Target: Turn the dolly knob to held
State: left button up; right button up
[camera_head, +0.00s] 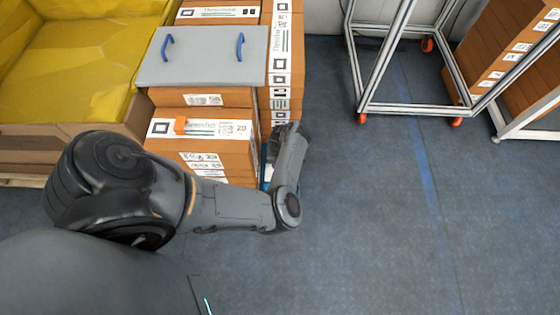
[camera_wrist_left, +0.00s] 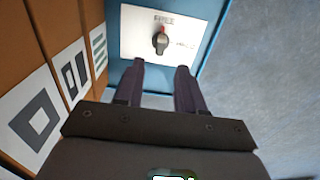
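In the left wrist view, a dark knob (camera_wrist_left: 161,42) with a red mark at its top sits on a white plate (camera_wrist_left: 135,40). The red mark points up toward a printed label; another small label is to the right. Both labels are blurred. The plate is on the blue dolly (camera_wrist_left: 207,15), a sliver of which shows in the head view (camera_head: 266,174). My left gripper (camera_wrist_left: 160,70) is open, its two fingers apart, just short of the knob and roughly centred on it, not visibly touching it. In the head view its fingertips are hidden. My right gripper is not in view.
Stacked brown cartons (camera_head: 210,167) stand left of the gripper, with a grey lid with blue handles (camera_head: 203,62) on top. A yellow-lined bin (camera_head: 65,60) is far left. A wheeled metal frame (camera_head: 395,105) stands back right. The floor (camera_head: 370,220) on the right is clear.

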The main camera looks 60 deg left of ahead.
pick_arm(q)
jog(key=f+b, duration=0.2)
jog(key=f, duration=0.3)
jog(key=shift+w+a+f+b, duration=0.1)
jog(key=shift+a+b, duration=0.2)
jog(key=shift+b, duration=0.1)
jog(key=shift+d+f+b, duration=0.1)
jog(key=shift+f+b, duration=0.2)
jog(key=shift+f, duration=0.2)
grip_shut()
